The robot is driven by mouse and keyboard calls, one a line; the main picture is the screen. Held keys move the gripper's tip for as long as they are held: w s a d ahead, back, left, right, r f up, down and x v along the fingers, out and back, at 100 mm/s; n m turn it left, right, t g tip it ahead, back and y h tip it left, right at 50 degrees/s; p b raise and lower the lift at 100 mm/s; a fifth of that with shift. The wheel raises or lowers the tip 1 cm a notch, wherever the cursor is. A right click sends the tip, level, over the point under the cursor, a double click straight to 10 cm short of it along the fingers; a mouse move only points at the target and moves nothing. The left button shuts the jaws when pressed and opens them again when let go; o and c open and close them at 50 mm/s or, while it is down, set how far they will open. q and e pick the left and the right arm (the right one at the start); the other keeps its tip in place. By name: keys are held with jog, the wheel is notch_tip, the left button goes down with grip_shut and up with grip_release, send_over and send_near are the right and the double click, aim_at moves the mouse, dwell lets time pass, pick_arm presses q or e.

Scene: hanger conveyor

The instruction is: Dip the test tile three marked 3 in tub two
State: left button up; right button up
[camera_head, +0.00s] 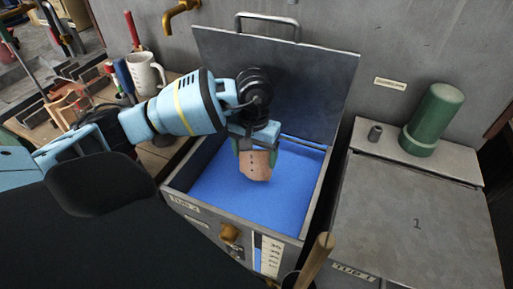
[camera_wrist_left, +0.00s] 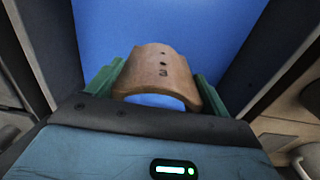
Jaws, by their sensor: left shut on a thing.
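The gripper holds the tile over the blue surface inside the open tub two (camera_head: 318,189). That blue fill also shows behind the tile in the left wrist view. I cannot tell whether the tile's lower edge touches the blue. The right gripper is not in view.
Tub two's lid (camera_head: 290,80) stands open against the wall. A closed tub marked 1 (camera_head: 415,225) is on the right, with a green cylinder (camera_head: 433,120) on the ledge behind it. A white mug (camera_head: 145,74) and tools stand on the left bench. A wooden handle (camera_head: 316,262) sticks up in front.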

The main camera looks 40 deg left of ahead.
pick_arm(q)
notch_tip(320, 180, down, 3)
jog(key=shift+r+b, duration=0.1)
jog(key=shift+b, duration=0.65)
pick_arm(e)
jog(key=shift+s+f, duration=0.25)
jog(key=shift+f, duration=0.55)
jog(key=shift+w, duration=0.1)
pick_arm(q)
notch_tip(320, 180, down, 6)
jog(key=b, duration=0.3)
jog(key=shift+s+d+r+b, duration=0.1)
jog(key=shift+d+r+b, duration=0.05)
jog(key=shift+r+b, duration=0.15)
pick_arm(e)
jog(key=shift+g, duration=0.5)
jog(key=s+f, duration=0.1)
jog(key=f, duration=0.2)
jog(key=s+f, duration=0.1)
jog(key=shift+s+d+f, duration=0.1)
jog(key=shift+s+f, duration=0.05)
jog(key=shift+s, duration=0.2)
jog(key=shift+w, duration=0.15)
